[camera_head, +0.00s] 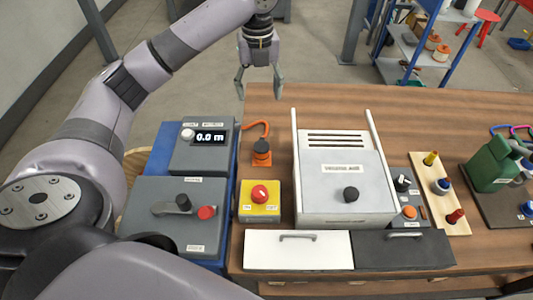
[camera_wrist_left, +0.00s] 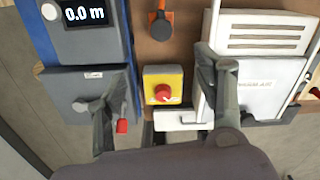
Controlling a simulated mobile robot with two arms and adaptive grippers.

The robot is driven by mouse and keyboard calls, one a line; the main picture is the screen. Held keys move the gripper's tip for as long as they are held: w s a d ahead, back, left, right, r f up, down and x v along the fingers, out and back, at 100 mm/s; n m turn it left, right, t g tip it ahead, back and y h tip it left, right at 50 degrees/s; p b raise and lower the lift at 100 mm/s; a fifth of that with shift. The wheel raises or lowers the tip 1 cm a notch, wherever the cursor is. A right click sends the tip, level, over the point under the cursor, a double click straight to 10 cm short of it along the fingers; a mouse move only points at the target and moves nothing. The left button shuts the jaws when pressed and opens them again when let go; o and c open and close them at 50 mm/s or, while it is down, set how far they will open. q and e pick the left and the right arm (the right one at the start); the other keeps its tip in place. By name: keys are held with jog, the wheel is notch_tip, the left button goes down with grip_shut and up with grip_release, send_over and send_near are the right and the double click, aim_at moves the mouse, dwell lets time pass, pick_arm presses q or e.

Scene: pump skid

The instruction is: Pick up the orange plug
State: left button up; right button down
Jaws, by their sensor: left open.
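The orange plug (camera_head: 262,155) stands on the wooden bench, with a dark round cap on top and an orange cable behind it. It also shows at the top of the left wrist view (camera_wrist_left: 160,24). My left gripper (camera_head: 259,88) hangs with its fingers apart and empty, above and beyond the plug in the head view, not touching it. In the left wrist view my left gripper (camera_wrist_left: 160,72) spans the yellow box, with the plug above it in the picture. My right gripper is not in view.
A yellow box with a red button (camera_head: 260,194) stands in front of the plug. A grey display unit (camera_head: 202,158) is to its left, and a large grey cabinet with upright rails (camera_head: 345,180) to its right. Drawers (camera_head: 298,255) line the front. Bare wood surrounds the plug.

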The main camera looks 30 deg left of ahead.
pick_arm(q)
notch_tip(320, 180, down, 3)
jog(key=b, duration=0.4)
send_over(261, 145)
notch_tip(261, 145, down, 5)
notch_tip(261, 145, down, 8)
jog(key=shift+w+f+p, duration=0.1)
jog(key=shift+p, duration=0.45)
jog(key=shift+f+p, duration=0.55)
jog(key=shift+f, duration=2.45)
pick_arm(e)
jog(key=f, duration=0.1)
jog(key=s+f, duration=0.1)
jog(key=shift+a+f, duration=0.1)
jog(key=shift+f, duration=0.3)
pick_arm(q)
jog(key=shift+c, duration=0.3)
jog(key=c, duration=1.3)
